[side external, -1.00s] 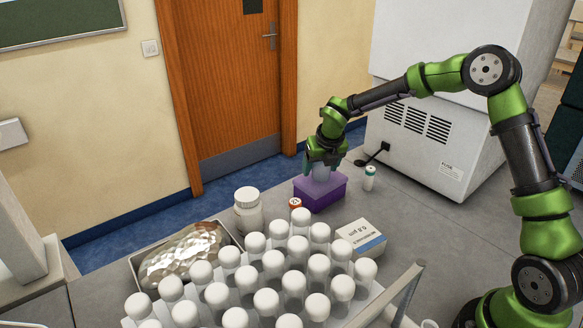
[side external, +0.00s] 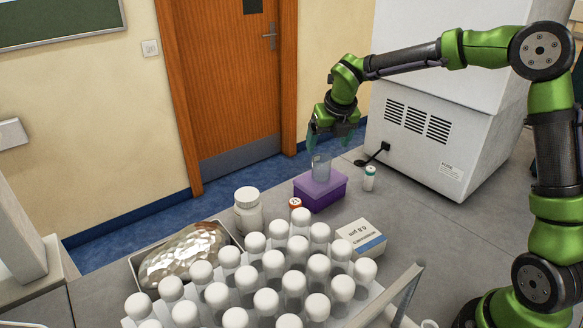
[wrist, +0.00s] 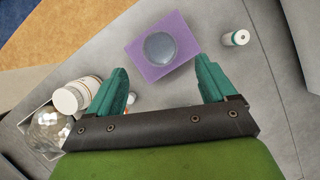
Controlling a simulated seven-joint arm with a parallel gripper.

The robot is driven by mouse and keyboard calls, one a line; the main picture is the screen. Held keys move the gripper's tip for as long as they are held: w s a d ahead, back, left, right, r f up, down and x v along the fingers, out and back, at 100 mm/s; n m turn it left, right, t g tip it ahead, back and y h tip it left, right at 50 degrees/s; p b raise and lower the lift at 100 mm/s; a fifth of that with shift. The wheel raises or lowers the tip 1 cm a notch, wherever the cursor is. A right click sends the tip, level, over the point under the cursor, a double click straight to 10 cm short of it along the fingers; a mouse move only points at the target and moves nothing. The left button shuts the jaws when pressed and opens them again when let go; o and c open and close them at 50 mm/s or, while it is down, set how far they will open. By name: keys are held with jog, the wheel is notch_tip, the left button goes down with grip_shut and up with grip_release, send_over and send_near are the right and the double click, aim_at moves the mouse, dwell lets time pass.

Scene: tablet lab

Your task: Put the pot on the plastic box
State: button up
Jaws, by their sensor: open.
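The pot (side external: 321,168) is a clear, glassy cylinder standing upright on top of the purple plastic box (side external: 322,196). In the wrist view the pot (wrist: 160,48) shows as a round shape near the middle of the box lid (wrist: 184,37). My gripper (side external: 328,142) is above the pot, apart from it, with nothing held. In the wrist view its two teal fingers (wrist: 160,80) are spread wide, with the pot beyond and between them.
A carton (side external: 361,238) and a rack of several white-capped tubes (side external: 270,270) are in front.

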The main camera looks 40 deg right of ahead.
jog(key=s+a+r+m+t+y, duration=0.1)
jog(key=s+a+r+m, duration=0.1)
jog(key=s+m, duration=0.7)
jog(key=s+a+r+m+t+y, duration=0.1)
jog(key=s+a+r+m, duration=0.1)
jog(key=s+m, duration=0.7)
jog(key=s+a+r+m+t+y, duration=0.1)
jog(key=s+a+r+m, duration=0.1)
jog(key=s+m, duration=0.7)
jog(key=a+m, duration=0.1)
jog(key=m, duration=0.7)
jog(key=shift+r+m+y, duration=0.35)
jog(key=shift+m+y, duration=0.05)
